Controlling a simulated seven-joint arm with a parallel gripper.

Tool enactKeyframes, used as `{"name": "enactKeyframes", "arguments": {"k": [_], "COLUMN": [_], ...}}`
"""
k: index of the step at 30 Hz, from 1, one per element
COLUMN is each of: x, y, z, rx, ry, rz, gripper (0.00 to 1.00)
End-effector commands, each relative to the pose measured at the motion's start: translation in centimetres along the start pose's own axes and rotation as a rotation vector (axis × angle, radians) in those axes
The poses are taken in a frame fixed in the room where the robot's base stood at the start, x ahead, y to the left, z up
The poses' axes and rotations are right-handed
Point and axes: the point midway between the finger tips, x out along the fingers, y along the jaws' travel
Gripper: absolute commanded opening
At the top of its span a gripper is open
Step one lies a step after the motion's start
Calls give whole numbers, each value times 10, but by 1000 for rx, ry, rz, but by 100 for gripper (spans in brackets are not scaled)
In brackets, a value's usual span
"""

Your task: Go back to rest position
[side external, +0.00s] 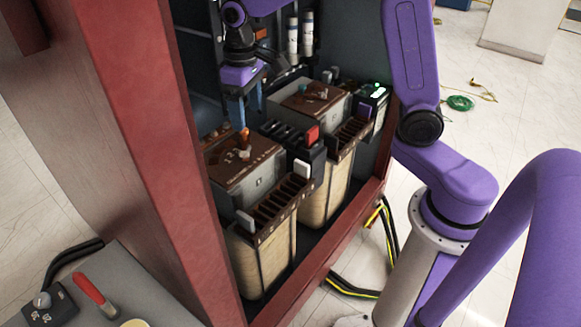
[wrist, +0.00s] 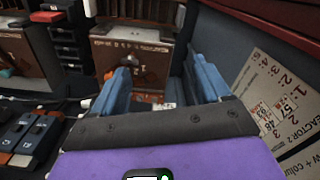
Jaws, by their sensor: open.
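My gripper (side external: 246,106) is inside the red cabinet, at the back behind the two transformer units, pointing down. Its two blue fingers stand apart with nothing visible between them; they also show open in the wrist view (wrist: 164,88). The near transformer unit (side external: 265,240) has a brown top with an orange-tipped bushing (side external: 244,142). The far transformer unit (side external: 338,185) stands to its right and behind. I cannot tell whether the fingertips touch anything.
The red cabinet frame (side external: 130,120) stands close on the left. A red block (side external: 312,134) sits between the units. White cylinders (side external: 300,36) stand at the back. A labelled panel (wrist: 280,108) is right of my fingers, and dark switches (wrist: 27,135) are left. A red-handled tool (side external: 92,292) lies outside.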

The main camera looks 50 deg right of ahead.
Motion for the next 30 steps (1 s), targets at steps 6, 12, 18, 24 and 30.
{"name": "enactKeyframes", "arguments": {"k": [6,12,18,24,30], "x": [-6,-6,-2,6,12], "y": [-38,-59,-68,-67,-63], "z": [61,123,187,243,273], "rx": [-190,-361,-532,-684,-768], "ry": [7,11,16,19,20], "rz": [-3,-5,-9,-13,-15], "gripper": [77,77,77,77,77]}}
